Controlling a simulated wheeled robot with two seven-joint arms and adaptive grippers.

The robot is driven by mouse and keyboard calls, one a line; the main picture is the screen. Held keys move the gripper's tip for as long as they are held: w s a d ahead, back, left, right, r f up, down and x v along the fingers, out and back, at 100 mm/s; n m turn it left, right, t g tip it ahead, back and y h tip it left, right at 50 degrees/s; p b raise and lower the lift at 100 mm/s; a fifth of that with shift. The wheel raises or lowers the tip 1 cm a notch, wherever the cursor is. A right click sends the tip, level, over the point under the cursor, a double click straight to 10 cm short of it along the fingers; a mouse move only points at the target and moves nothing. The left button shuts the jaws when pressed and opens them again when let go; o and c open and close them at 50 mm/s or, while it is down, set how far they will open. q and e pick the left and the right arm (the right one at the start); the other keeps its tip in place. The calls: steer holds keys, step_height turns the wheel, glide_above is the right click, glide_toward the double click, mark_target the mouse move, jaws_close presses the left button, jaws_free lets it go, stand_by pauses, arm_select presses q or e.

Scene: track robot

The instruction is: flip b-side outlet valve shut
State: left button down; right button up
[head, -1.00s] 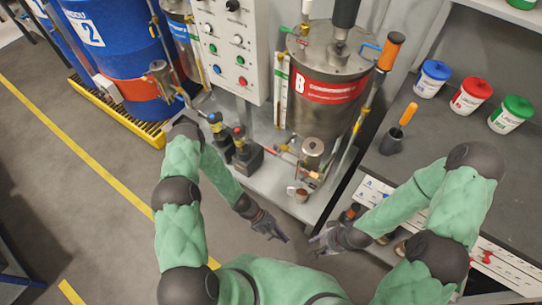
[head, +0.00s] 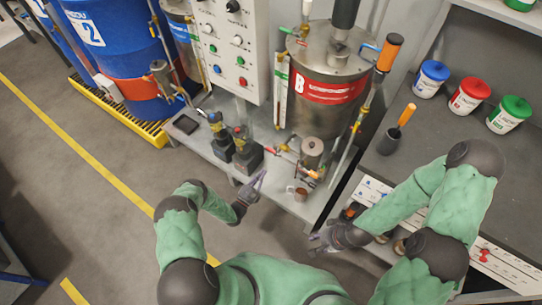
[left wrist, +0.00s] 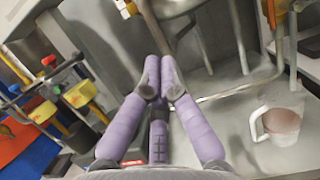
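Tank B (head: 330,88), a steel drum with a red band, stands at the back centre. Low in front of it run small pipes with a red-handled yellow valve (head: 272,150) and an orange handle (head: 312,174). I cannot tell for sure which is the outlet valve. My left gripper (head: 260,180) is in front of and below these fittings, touching none. In the left wrist view its purple fingers (left wrist: 160,75) reach out straight, with nothing between them. My right gripper (head: 314,244) is low by the bench's front edge, fingers spread and empty.
A brown-filled cup (head: 300,194) stands on the grey skid deck (head: 274,198), right of my left gripper. Two dark pumps (head: 244,158) stand to the left. A control panel (head: 232,50) hangs above. A bench with coloured-lid tubs (head: 470,97) is at right.

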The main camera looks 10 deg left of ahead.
mark_target(273, 151)
arm_select(q)
steer(key=shift+w, duration=0.1)
steer(key=w+d+r+b, duration=0.1)
steer(key=w+d+r, duration=0.1)
steer(key=w+r, duration=0.3)
steer(key=shift+x, duration=1)
